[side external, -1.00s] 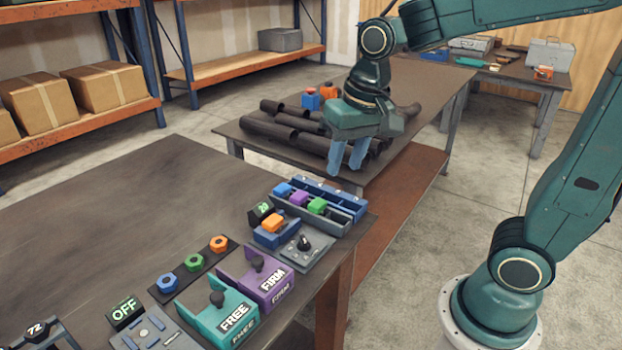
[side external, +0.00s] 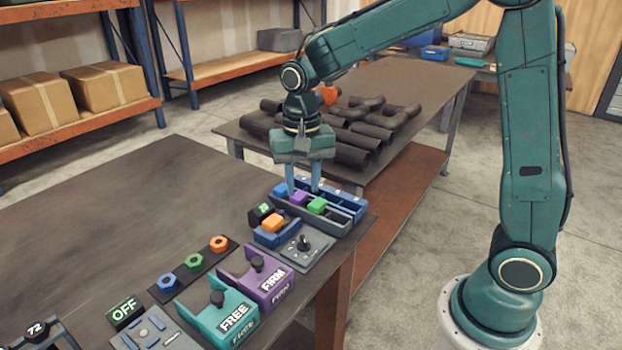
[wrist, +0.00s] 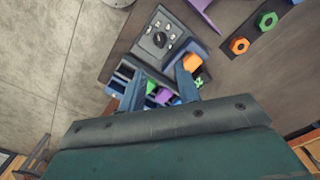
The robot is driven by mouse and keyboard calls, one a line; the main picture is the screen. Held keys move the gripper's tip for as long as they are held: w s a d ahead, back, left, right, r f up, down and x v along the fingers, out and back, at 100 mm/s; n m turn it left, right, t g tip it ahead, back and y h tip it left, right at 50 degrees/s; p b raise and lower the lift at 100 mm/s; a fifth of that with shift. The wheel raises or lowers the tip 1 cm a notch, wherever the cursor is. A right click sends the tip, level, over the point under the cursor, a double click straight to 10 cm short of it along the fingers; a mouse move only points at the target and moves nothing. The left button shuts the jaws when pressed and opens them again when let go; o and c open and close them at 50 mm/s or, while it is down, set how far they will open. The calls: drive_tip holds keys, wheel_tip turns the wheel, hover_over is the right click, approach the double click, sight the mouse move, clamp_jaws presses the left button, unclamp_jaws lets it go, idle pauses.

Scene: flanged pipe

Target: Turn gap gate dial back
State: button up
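A grey plate with a black dial knob (side external: 304,243) lies near the right end of the front table. The same knob shows in the wrist view (wrist: 159,39), with several marks around it. Beside it stands a blue device with an orange block (side external: 274,223) and a small black display with green digits (side external: 261,213). My gripper (side external: 303,191) points down over the block tray, behind the dial and apart from it. In the wrist view my gripper (wrist: 160,90) has its fingers spread, with no object held between them.
The tray (side external: 338,222) with blue, purple and green blocks lies under my fingers. A purple FIRM box (side external: 268,280) and a teal FREE box (side external: 220,310) stand in front-left of the dial. Dark pipes (side external: 350,130) lie on the far table.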

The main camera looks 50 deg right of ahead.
sight(304, 238)
wheel_tip(304, 238, down, 14)
drive_tip(key=shift+r, duration=0.15)
idle(0.7)
drive_tip(key=shift+c, duration=0.4)
clamp_jaws()
